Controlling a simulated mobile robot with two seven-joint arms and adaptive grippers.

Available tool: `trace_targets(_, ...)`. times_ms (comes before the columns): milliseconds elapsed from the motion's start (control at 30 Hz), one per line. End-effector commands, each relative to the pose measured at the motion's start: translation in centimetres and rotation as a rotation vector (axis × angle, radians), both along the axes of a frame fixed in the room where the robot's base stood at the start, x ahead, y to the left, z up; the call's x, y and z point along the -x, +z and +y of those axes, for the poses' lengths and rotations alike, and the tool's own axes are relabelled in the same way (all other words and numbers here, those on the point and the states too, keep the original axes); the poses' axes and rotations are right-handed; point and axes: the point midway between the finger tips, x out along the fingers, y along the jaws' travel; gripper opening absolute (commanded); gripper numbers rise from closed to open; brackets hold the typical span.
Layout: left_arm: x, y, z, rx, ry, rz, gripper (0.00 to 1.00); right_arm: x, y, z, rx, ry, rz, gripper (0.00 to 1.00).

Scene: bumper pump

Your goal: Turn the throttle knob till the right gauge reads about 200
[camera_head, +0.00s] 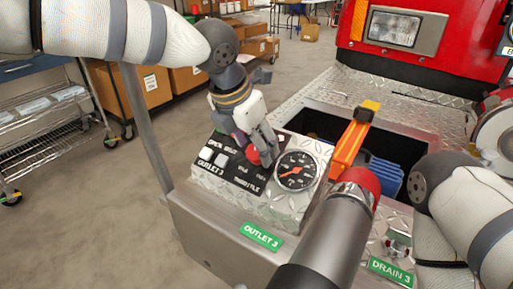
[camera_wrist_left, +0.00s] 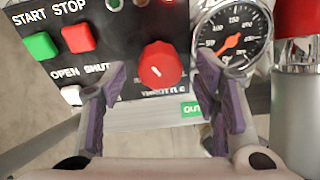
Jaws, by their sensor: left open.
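The red throttle knob (camera_wrist_left: 160,65) sits on the black control panel, and its pointer mark is visible in the left wrist view. In the head view the knob (camera_head: 253,155) is partly hidden by my left gripper (camera_head: 258,143). In the left wrist view the open purple fingers of my left gripper (camera_wrist_left: 162,72) stand on either side of the knob, with gaps showing. A round black gauge (camera_head: 296,171) is right of the knob. It also shows in the left wrist view (camera_wrist_left: 232,38), cut off at the top. Its orange needle points lower left; the exact reading is unclear. My right gripper is out of view.
Green START (camera_wrist_left: 41,46) and red STOP (camera_wrist_left: 78,38) buttons are left of the knob. A large grey pipe with a red collar (camera_head: 360,181) rises just right of the gauge. An open bin is behind the panel.

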Motion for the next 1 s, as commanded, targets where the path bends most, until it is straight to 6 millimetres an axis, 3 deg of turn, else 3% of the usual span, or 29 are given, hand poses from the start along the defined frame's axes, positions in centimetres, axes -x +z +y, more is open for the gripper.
trace_targets(133,-0.47,-1.48,-0.37,0.0,-0.001,0.0,0.56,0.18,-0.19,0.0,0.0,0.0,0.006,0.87)
trace_targets(400,-0.56,-1.58,-0.45,-0.001,-0.001,-0.003,0.56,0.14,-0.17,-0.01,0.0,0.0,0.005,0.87)
trace_targets(633,-0.55,-1.57,-0.44,0.0,-0.002,-0.003,0.07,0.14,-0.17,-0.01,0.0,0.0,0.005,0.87)
trace_targets(1000,-0.53,-1.46,-0.49,-0.021,-0.045,-0.018,0.07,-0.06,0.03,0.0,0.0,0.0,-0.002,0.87)
